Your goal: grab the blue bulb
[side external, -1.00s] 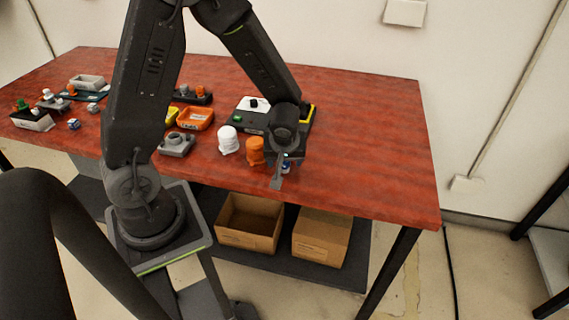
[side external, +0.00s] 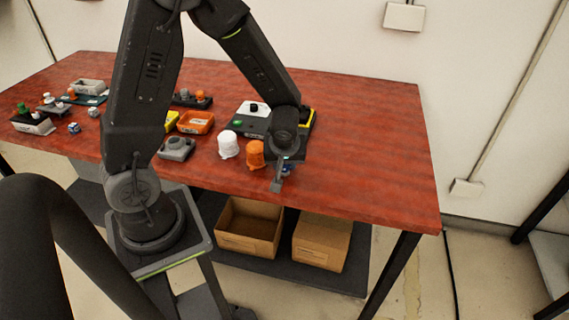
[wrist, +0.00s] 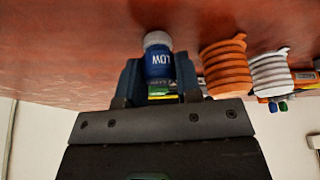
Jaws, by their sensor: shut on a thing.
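The blue bulb (wrist: 159,66) has a pale cap and white letters reading LOW in the wrist view. It sits between the two fingers of my gripper (wrist: 159,80), which is shut on it. In the side external view my gripper (side external: 281,175) is low at the table's front edge, right of the orange bulb. There only a small bit of the blue bulb (side external: 288,169) shows beside the finger. Whether the bulb touches the table is not clear.
An orange bulb (side external: 255,154) and a white bulb (side external: 228,145) stand just left of my gripper. A dark box with a white panel (side external: 252,110) is behind it. The table's right side (side external: 375,150) is clear.

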